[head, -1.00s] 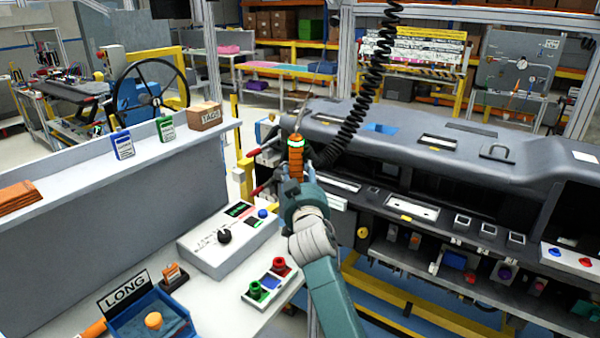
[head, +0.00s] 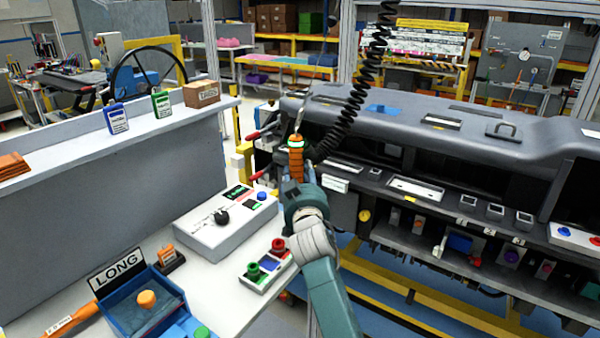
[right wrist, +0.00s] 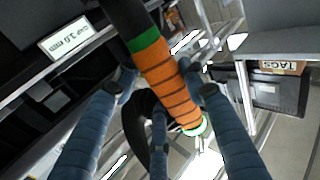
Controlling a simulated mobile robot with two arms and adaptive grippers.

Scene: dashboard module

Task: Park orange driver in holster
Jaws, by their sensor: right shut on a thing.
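The orange driver (head: 296,158) with green bands is upright in the head view, in front of the dashboard module (head: 430,135). My right gripper (head: 298,184) is shut on its lower part and holds it in the air. In the right wrist view the driver (right wrist: 168,82) runs at a slant between the fingers of my right gripper (right wrist: 160,92). A black coiled cord (head: 355,90) hangs close to the driver; where it joins is unclear. I cannot make out the holster in either view. My left gripper is not in view.
A white bench to the left holds a grey control box (head: 225,220), a button box (head: 268,263) and a blue tray (head: 145,318) by a LONG sign. A raised shelf (head: 60,160) carries tags and a carton (head: 201,94). A yellow frame (head: 400,290) runs below the dashboard.

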